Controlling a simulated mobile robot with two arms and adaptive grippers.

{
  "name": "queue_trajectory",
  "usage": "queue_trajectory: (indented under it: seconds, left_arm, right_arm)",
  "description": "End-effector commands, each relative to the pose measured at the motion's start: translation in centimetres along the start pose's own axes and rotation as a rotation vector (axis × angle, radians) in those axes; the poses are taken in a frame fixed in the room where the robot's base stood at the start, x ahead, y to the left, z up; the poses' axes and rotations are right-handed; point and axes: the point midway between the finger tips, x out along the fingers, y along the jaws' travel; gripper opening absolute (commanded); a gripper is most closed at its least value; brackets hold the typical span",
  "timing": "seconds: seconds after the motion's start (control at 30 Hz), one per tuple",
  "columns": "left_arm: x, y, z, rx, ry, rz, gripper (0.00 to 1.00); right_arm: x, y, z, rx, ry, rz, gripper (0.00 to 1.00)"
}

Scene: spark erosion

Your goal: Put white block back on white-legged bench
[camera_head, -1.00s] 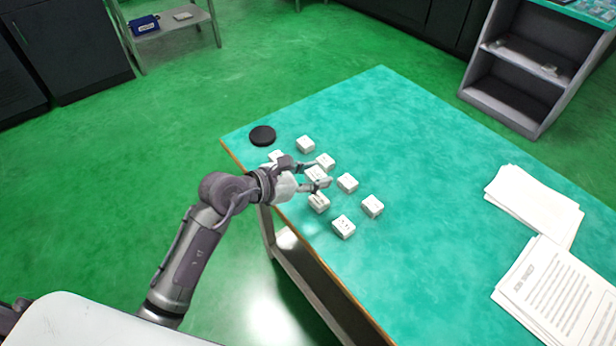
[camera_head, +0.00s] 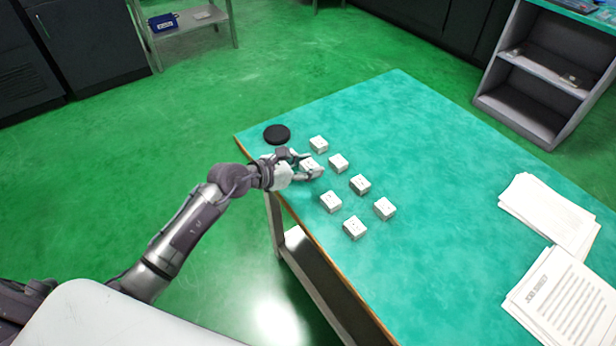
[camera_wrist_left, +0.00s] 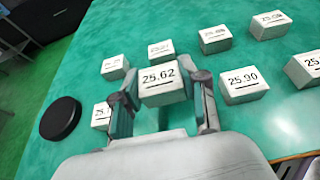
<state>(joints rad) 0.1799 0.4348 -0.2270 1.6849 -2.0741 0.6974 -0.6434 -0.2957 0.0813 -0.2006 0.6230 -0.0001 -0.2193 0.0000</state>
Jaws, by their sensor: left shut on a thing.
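My left gripper (camera_head: 308,166) is shut on a white block (camera_wrist_left: 162,86) marked 25.62, seen between the two fingers in the left wrist view. In the head view it is over the left edge area of the teal-topped bench (camera_head: 430,170), among other white blocks. I cannot tell whether the held block touches the top. The bench has a pale leg (camera_head: 276,225) below its near left edge. A block marked 25.90 (camera_wrist_left: 243,86) stands right of the gripper in the wrist view. My right gripper is not in view.
Several loose white blocks, one here (camera_head: 355,228), stand close around the gripper. A black disc (camera_head: 277,134) lies at the bench corner. Papers (camera_head: 550,213) lie at the right. A stand (camera_head: 190,25) with a blue box is at the back left. The bench middle is clear.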

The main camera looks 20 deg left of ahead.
Motion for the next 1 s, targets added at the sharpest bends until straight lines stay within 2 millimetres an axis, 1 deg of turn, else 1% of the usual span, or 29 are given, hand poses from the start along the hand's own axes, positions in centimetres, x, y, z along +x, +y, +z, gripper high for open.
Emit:
queue_trajectory:
  seconds: [0.13, 0.23, 0.33, 0.53, 0.67, 0.7, 0.77, 0.8, 0.83, 1.0]
  left_arm:
    - [0.8, 0.0, -2.1, -0.005, 0.002, 0.000, 0.00]
    - [1.3, 0.0, -3.2, -0.004, 0.000, 0.000, 0.00]
    - [1.5, 0.0, -3.5, -0.002, -0.002, 0.001, 0.00]
    - [1.5, 0.0, -3.5, 0.000, -0.001, 0.000, 0.00]
    - [1.6, 0.0, -3.9, 0.000, 0.000, 0.000, 0.00]
    - [1.6, 0.0, -3.9, -0.001, 0.001, -0.001, 0.48]
    - [1.6, 0.0, -3.9, -0.001, 0.001, -0.001, 0.58]
    - [1.6, 0.0, -3.9, -0.001, 0.001, -0.001, 0.65]
    - [1.6, 0.0, -3.9, -0.001, 0.001, -0.001, 0.68]
    - [1.6, 0.0, -3.9, -0.001, 0.001, -0.001, 0.68]
  right_arm:
    - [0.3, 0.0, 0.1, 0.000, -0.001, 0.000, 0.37]
    - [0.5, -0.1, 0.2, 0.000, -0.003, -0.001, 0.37]
    - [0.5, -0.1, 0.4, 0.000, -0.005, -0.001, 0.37]
    - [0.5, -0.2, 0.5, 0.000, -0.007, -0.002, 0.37]
    - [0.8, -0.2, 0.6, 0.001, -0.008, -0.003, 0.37]
    - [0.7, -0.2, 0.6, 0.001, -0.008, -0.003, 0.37]
    - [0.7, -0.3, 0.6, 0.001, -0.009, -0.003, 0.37]
    - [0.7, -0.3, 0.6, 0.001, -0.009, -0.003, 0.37]
    - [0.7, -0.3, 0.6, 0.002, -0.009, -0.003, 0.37]
    - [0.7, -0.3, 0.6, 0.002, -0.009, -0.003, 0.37]
